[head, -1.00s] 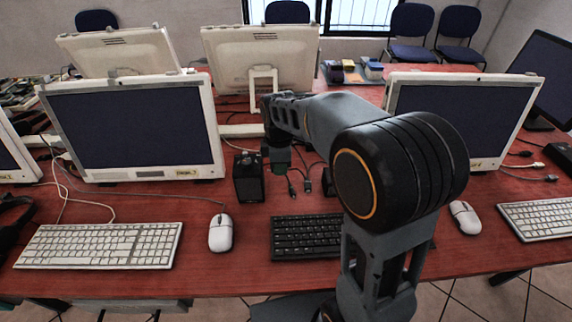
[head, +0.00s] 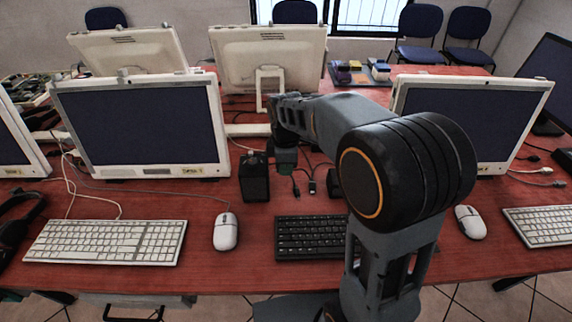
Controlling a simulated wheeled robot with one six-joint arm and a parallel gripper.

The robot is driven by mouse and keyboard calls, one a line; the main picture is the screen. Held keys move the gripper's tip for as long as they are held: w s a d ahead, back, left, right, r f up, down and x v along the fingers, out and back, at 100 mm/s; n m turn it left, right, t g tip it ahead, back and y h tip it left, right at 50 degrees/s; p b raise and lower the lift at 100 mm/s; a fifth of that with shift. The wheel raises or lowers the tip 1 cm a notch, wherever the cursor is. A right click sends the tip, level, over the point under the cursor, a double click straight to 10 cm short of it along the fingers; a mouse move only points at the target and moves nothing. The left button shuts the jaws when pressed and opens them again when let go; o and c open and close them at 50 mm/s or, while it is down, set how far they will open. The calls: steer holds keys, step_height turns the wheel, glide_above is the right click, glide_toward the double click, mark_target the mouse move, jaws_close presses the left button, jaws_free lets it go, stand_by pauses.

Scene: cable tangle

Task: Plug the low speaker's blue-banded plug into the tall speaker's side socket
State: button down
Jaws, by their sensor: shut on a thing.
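The tall speaker (head: 254,182), a black upright box, stands on the red table in front of the gap between the monitors. My gripper (head: 286,166) points down just right of it, close to its right side. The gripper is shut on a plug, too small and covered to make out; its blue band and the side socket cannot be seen. A small black box (head: 334,178), probably the low speaker, stands farther right, partly hidden behind my arm.
Two loose dark cable ends (head: 304,187) lie on the table right of my gripper. A black keyboard (head: 310,238) is in front, a white mouse (head: 225,232) to the left. Monitors (head: 140,125) stand on both sides. A thin cable runs behind the tall speaker.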

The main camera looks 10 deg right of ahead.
steer(key=shift+w+a+p, duration=0.15)
steer(key=shift+a+p, duration=0.1)
steer(key=shift+a, duration=0.6)
steer(key=shift+w+a+p, duration=0.1)
steer(key=shift+a+p, duration=0.1)
steer(key=shift+a, duration=0.6)
stand_by(0.9)
steer(key=c, duration=1)
jaws_free()
steer(key=shift+c, duration=0.2)
